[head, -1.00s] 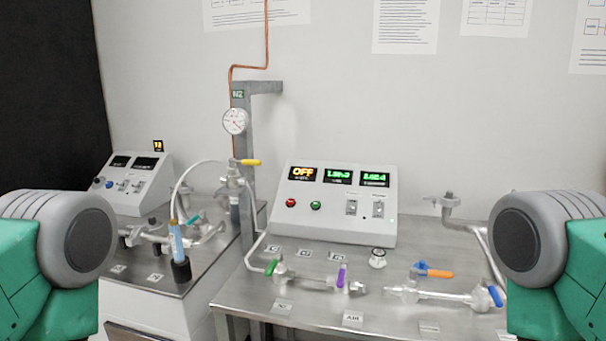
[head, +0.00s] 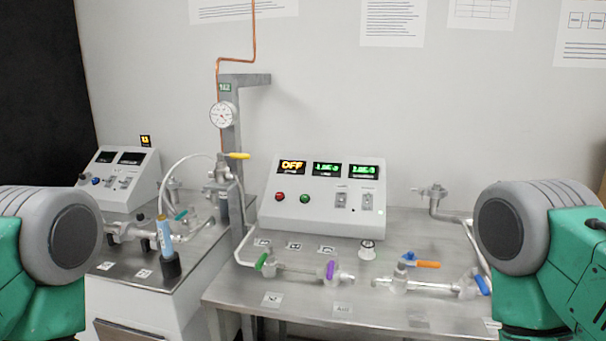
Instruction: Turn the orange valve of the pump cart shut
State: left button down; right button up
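The orange valve handle (head: 427,265) is on the glass-and-metal piping at the right of the pump cart's steel top (head: 360,312). It lies roughly level, pointing right from its valve body, with a blue handle (head: 408,257) just left of it. A second blue handle (head: 481,285) is at the right end of the same pipe. Only my arm links show at the left and right edges of the head view, well apart from the valve. Neither gripper is in the picture.
A control box (head: 323,196) reading OFF stands behind the piping. Green (head: 261,261) and purple (head: 330,270) handles are left of the orange one. A grey post (head: 234,150) with a gauge (head: 222,115) and a second bench (head: 140,275) are further left.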

aim_at(419, 265)
jog(key=z, duration=1)
